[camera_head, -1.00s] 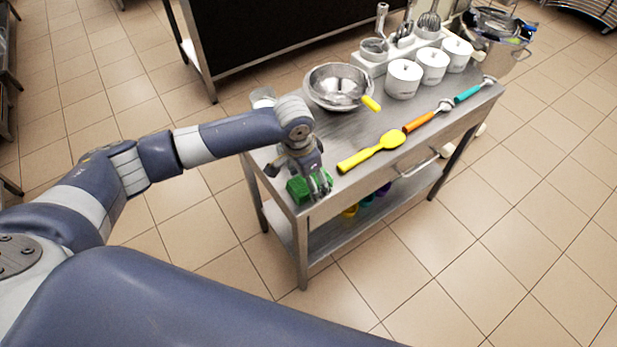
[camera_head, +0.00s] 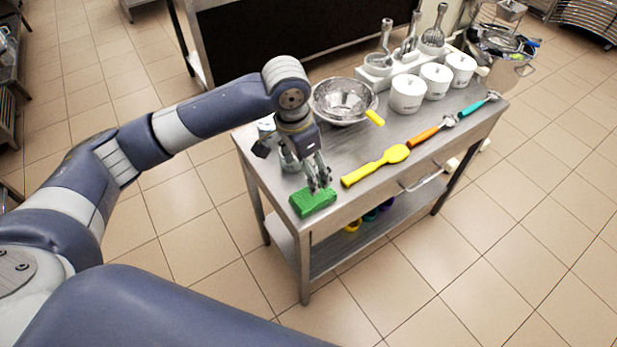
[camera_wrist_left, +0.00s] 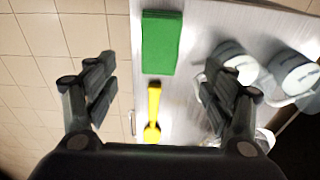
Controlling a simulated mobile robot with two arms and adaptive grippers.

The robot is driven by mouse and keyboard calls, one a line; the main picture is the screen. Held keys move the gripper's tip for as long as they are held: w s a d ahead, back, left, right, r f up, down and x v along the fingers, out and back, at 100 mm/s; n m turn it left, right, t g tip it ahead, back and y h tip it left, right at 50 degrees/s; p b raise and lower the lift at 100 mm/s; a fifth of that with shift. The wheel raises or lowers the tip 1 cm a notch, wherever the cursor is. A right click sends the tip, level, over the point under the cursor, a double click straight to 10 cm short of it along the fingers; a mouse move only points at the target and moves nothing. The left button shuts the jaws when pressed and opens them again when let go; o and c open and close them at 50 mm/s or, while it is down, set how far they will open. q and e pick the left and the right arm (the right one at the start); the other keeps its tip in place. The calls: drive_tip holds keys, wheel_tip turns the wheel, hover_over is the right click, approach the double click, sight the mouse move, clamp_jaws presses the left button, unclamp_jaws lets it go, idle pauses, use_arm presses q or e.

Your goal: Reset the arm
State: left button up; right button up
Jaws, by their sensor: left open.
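My left gripper (camera_head: 318,181) is above the near left corner of the steel table, pointing down. It is open and empty in the left wrist view (camera_wrist_left: 160,85), with its two fingers wide apart. A green block (camera_head: 313,202) lies on the tabletop just below the fingertips, apart from them. In the left wrist view the green block (camera_wrist_left: 161,42) shows at the top, ahead of the space between the fingers. My right gripper is in no view.
The steel table (camera_head: 345,145) holds a metal bowl (camera_head: 343,101), a yellow spatula (camera_head: 376,166), an orange-handled tool (camera_head: 432,131), a teal-handled tool (camera_head: 478,104) and white canisters (camera_head: 407,93). A utensil rack stands behind. The tiled floor in front of the table is clear.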

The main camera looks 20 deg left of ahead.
use_arm(q)
drive_tip(key=shift+r, duration=0.4)
drive_tip(key=shift+s, duration=0.1)
